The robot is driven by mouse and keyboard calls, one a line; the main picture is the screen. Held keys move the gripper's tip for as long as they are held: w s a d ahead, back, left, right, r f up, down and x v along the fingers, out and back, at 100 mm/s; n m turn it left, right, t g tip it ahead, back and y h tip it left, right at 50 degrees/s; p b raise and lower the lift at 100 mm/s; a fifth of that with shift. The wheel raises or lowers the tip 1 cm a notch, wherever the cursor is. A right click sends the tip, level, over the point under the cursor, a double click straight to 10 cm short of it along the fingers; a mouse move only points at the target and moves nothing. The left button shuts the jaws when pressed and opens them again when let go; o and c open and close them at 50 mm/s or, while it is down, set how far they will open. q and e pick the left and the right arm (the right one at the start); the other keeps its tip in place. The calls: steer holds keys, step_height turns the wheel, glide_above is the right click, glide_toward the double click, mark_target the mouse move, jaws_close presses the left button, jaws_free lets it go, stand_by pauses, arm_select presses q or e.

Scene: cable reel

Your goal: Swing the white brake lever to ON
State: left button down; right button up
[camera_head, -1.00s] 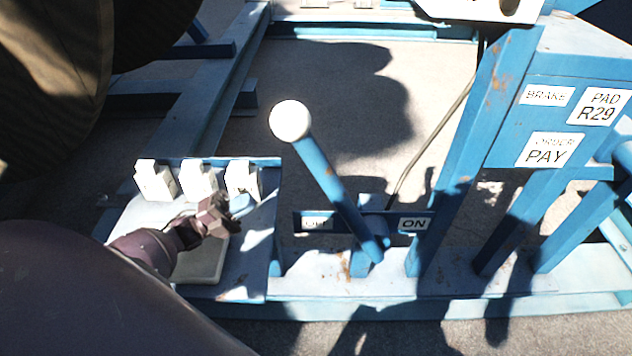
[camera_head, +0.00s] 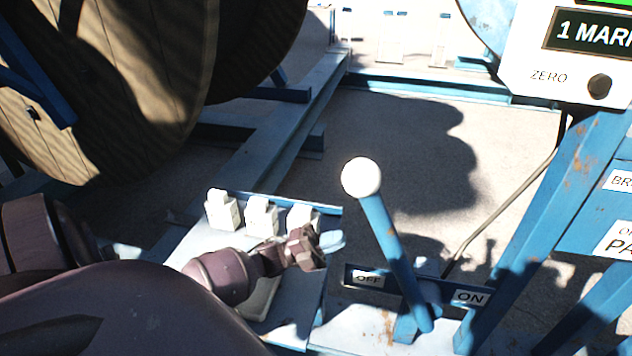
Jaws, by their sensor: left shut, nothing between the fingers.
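The brake lever is a blue bar (camera_head: 395,245) topped by a white ball knob (camera_head: 361,177). It pivots low, and its knob end leans up and left, to the OFF side. Behind the bar is a dark plate with an OFF label (camera_head: 367,280) at left and an ON label (camera_head: 469,297) at right. My left gripper (camera_head: 325,243) is shut and empty. It is left of the bar and below the knob, apart from both, over the blue panel with white blocks. My right gripper is not in view.
Several white blocks (camera_head: 262,217) stand on the panel (camera_head: 308,290) close behind my left gripper. A large wooden reel (camera_head: 130,80) fills the upper left. A blue post (camera_head: 550,225) and a white display box (camera_head: 575,55) are at right. A thin cable hangs behind the lever.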

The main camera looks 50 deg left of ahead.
arm_select(q)
steer(key=x, duration=0.6)
steer(key=shift+p, duration=0.4)
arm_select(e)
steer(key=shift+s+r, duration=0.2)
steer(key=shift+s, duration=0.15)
arm_select(q)
steer(key=shift+d, duration=0.1)
